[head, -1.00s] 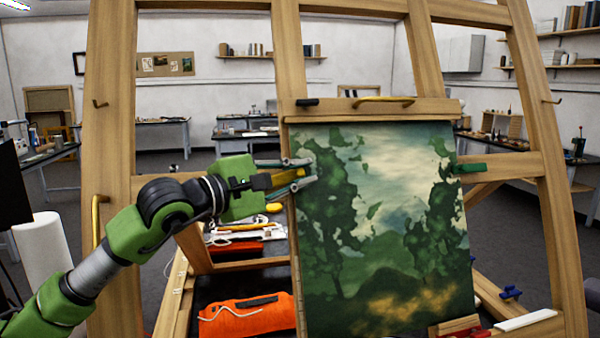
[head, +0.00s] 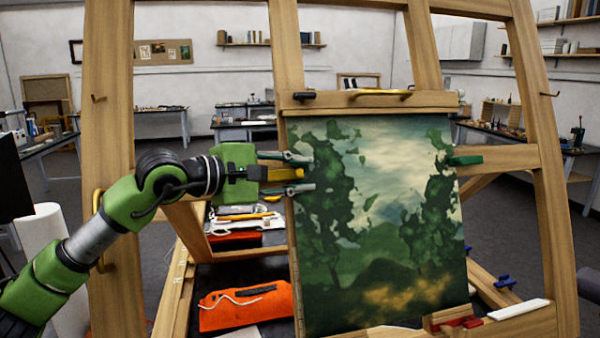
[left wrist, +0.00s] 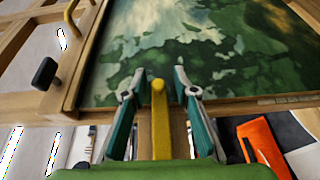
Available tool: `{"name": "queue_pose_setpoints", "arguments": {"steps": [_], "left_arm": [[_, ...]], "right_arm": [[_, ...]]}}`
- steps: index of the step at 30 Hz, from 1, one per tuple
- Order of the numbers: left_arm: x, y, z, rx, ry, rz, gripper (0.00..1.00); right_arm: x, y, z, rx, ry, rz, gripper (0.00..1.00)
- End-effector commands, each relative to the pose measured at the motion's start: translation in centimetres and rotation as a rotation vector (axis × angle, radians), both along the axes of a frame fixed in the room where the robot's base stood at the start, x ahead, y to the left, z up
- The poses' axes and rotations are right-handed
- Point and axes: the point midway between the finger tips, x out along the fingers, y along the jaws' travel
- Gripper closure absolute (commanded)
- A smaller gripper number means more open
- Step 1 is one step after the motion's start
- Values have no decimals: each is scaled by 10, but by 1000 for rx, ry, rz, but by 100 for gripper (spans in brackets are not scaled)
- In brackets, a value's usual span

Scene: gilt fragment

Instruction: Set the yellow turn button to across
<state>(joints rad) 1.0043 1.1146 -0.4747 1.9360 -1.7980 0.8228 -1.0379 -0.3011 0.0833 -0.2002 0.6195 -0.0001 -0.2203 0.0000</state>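The yellow turn button (head: 287,174) is at the left edge of the painting (head: 385,230). It lies nearly level, its tip reaching over that edge. It also shows in the left wrist view (left wrist: 159,125) as a yellow bar between my fingers, its rounded tip over the painted surface. My left gripper (head: 310,174) is around it, one teal finger above and one below. In the left wrist view the fingers (left wrist: 160,75) are apart, with gaps beside the bar. The button's outer end is hidden by the gripper's green body. My right gripper is not in view.
A wooden easel frame (head: 108,100) surrounds the painting. A black button (head: 303,96) and yellow handle (head: 380,95) are at the top, a green button (head: 466,160) at the right edge. An orange pouch (head: 245,306) lies below.

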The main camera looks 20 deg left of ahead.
Motion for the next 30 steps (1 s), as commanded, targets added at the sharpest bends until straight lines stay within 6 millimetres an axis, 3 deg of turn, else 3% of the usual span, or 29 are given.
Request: {"name": "queue_pose_setpoints", "arguments": {"steps": [13,30], "left_arm": [[-7,6,2,0,-1,3,72],[-70,44,13,4,4,5,72]], "right_arm": [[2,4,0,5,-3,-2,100],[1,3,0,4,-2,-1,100]]}}
